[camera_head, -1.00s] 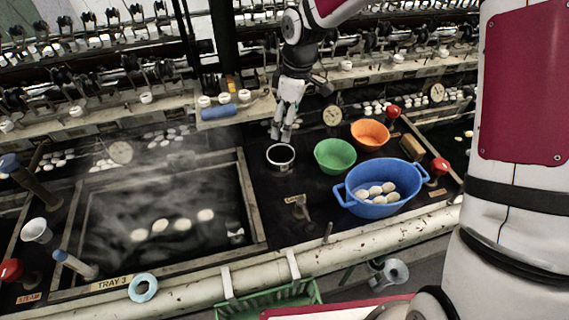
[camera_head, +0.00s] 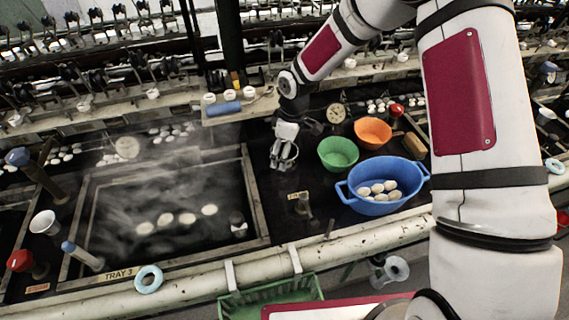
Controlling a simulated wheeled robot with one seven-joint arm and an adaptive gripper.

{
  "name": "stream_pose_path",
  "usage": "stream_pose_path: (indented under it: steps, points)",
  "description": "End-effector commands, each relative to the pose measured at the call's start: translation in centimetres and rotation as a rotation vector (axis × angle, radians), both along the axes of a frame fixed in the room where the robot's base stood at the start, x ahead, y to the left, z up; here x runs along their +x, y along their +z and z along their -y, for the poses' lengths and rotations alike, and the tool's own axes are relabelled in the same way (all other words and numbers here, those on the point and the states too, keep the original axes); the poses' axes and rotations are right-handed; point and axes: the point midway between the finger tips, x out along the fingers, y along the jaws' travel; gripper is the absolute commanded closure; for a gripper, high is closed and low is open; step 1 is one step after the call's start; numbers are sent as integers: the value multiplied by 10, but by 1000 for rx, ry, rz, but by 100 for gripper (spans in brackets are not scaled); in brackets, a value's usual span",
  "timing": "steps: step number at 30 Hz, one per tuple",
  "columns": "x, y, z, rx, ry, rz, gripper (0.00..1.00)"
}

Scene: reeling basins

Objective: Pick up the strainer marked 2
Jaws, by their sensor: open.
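My gripper (camera_head: 284,160) is open and points down on the dark deck right of the steaming tray. A small round vessel with a pale metal rim (camera_head: 291,150) is at its fingers and partly hidden by them. This may be the strainer, but I cannot read a 2 on it. I cannot tell whether the fingers touch it or which side of its wall they are on.
A green bowl (camera_head: 338,153), an orange bowl (camera_head: 373,132) and a blue two-handled basin (camera_head: 384,206) with several white cocoons stand right of my gripper. The steaming tray (camera_head: 160,190) lies left. A ledge (camera_head: 235,112) with white cups is behind.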

Motion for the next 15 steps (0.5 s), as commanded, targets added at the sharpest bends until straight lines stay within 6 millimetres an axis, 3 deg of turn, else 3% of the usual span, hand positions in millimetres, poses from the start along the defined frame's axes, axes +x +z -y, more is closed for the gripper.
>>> stream_pose_path:
  steps: [7,15]
  points:
    - [0,-1,0,1,0,1,12]
    - [0,-1,0,0,0,1,73]
